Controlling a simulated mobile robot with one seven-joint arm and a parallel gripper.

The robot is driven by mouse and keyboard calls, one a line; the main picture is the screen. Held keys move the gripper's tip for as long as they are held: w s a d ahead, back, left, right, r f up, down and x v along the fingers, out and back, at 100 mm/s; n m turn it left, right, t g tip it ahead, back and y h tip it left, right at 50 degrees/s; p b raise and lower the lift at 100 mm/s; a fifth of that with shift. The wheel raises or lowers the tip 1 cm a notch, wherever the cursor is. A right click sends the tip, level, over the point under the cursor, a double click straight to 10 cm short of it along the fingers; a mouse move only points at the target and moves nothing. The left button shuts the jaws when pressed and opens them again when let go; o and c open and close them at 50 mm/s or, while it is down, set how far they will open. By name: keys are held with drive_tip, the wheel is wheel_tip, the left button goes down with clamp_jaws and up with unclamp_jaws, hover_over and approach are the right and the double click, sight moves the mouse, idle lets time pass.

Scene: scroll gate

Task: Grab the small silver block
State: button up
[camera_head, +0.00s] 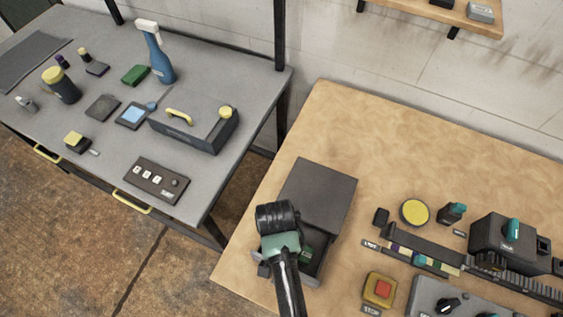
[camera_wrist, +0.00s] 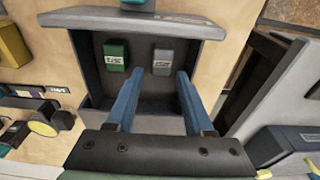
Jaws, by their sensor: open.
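The small silver block (camera_wrist: 162,62), a grey piece with a pale label, lies in an open drawer (camera_wrist: 92,68) in the wrist view. A green block (camera_wrist: 114,56) lies to its left, also with a label. My gripper (camera_wrist: 159,77) is open, its two blue fingers reaching over the drawer. The silver block is just beyond the tips, roughly in line with the gap and nearer the right finger. Nothing is between the fingers. In the head view the drawer belongs to a dark grey box (camera_head: 322,188); my arm covers much of it, and I cannot make out the silver block there.
The drawer's walls and front panel (camera_wrist: 178,24) stand close around the fingers. On the wooden table (camera_head: 365,130), a yellow disc (camera_head: 414,212), red button (camera_head: 383,289) and switch boxes stand right of the drawer. A grey bench (camera_head: 226,100) with tools is at left.

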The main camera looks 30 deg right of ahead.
drive_tip(key=shift+w+a+f+p, duration=0.15)
drive_tip(key=shift+f+p, duration=0.15)
drive_tip(key=shift+f, duration=1.9)
drive_tip(key=shift+c, duration=0.3)
clamp_jaws()
